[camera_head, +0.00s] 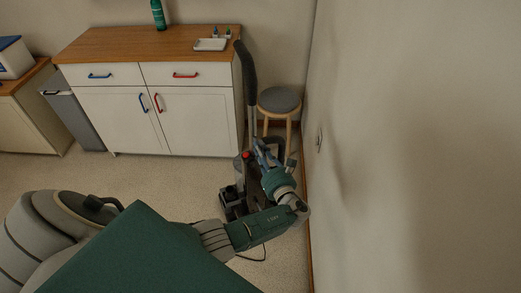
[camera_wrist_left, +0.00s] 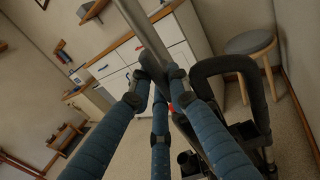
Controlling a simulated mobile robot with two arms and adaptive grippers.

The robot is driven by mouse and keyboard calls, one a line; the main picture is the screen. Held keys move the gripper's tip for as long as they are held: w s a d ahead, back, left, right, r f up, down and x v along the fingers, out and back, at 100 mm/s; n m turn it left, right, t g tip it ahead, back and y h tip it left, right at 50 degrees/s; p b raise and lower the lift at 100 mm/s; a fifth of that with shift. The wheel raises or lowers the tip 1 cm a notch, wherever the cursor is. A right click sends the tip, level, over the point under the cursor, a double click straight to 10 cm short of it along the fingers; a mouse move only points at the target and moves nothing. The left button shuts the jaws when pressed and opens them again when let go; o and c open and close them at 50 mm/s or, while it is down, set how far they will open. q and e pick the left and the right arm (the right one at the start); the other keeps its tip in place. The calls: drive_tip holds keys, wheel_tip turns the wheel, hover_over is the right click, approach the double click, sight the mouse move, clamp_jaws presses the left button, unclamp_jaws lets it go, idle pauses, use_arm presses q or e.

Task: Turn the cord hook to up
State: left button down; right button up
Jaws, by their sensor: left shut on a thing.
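An upright vacuum cleaner (camera_head: 250,95) stands on the floor in front of the cabinet, its dark handle grip at the top of a grey pole. The pole (camera_wrist_left: 140,25) also shows in the left wrist view. My left gripper (camera_head: 266,156) is at the vacuum's upper body, beside the pole. In the left wrist view its blue fingers (camera_wrist_left: 157,76) close around a small dark piece on the pole, which seems to be the cord hook (camera_wrist_left: 152,62). The fingers cover most of it, so I cannot tell which way it points. My right gripper is not in view.
A black loop handle (camera_wrist_left: 238,66) of the vacuum is close to the fingers' right. A round grey stool (camera_head: 280,101) stands behind the vacuum. The wall (camera_head: 400,150) is close on the right. A white cabinet (camera_head: 185,120) stands behind; floor at left is clear.

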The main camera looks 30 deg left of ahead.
use_arm(q)
drive_tip(key=shift+s+f, duration=0.25)
drive_tip(key=shift+f, duration=0.15)
drive_tip(key=c, duration=1.8)
unclamp_jaws()
drive_tip(key=shift+o, duration=1.2)
drive_tip(key=shift+r, duration=0.1)
drive_tip(key=shift+w+r, duration=0.1)
drive_tip(key=shift+r, duration=0.05)
drive_tip(key=v, duration=1.2)
